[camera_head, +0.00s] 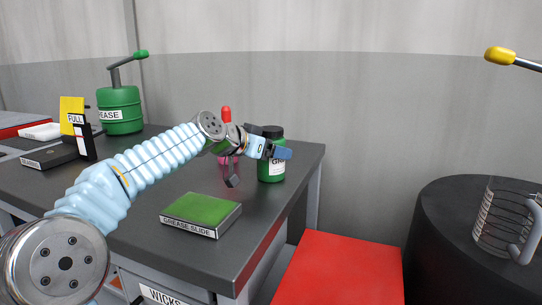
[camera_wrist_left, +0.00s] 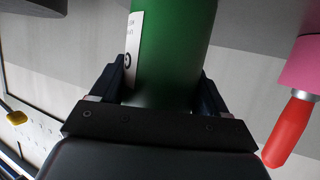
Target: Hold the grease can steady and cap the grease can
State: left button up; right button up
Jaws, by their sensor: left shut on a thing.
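The grease can (camera_head: 271,170) is a green cylinder with a white label, upright at the far right end of the dark table. A black cap (camera_head: 272,131) sits on its top; I cannot tell whether it is tight. My left gripper (camera_head: 274,152) is shut around the upper part of the can, with a blue finger across its front. In the left wrist view the green can body (camera_wrist_left: 172,50) lies between both dark fingers of the gripper (camera_wrist_left: 168,88); the cap does not show there. My right gripper is not in view.
A pink item with a red handle (camera_head: 226,114) stands left of the can, partly behind my arm. A green-topped grease slide box (camera_head: 201,211) lies in front. A green pump can (camera_head: 121,108) stands back left. The table's right edge (camera_head: 300,185) is close.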

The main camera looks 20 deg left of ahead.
aim_at(264, 134)
pick_arm(q)
jog(key=shift+r, duration=0.2)
jog(key=shift+r, duration=0.3)
notch_tip(264, 134, up, 2)
jog(key=shift+d+r+p, duration=0.1)
jog(key=shift+r+p, duration=0.1)
jog(key=shift+p, duration=0.15)
jog(key=s+d+r+b, duration=0.1)
jog(key=s+d+r, duration=0.1)
jog(key=s+r, duration=0.7)
jog(key=s, duration=0.4)
jog(key=shift+s+d+r+b, duration=0.2)
jog(key=shift+s+r+b, duration=0.1)
jog(key=shift+s+r, duration=0.1)
jog(key=o, duration=0.7)
jog(key=c, duration=0.9)
jog(key=shift+c, duration=0.2)
